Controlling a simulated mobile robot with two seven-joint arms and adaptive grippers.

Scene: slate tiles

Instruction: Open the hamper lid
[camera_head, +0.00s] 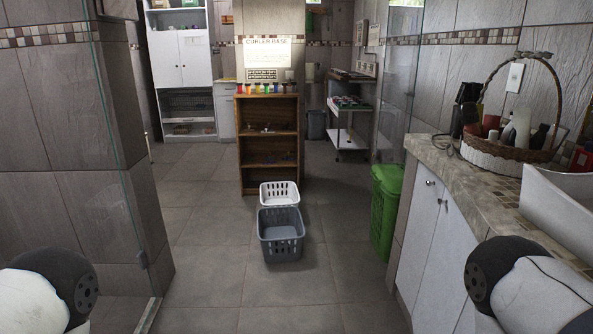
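A tall green hamper (385,215) with slotted sides stands on the floor against the end of the counter, right of the middle. Its green lid (388,178) appears to lie flat on top, closed. Only parts of my two arms show, at the bottom left and bottom right corners. Neither gripper is in view, so nothing of mine is seen touching the hamper.
A grey basket (281,250) and a white basket (279,203) stand on the floor before a wooden shelf (268,145). A counter (450,180) with a wicker basket runs along the right. A glass panel stands left. The tile floor left of the baskets is clear.

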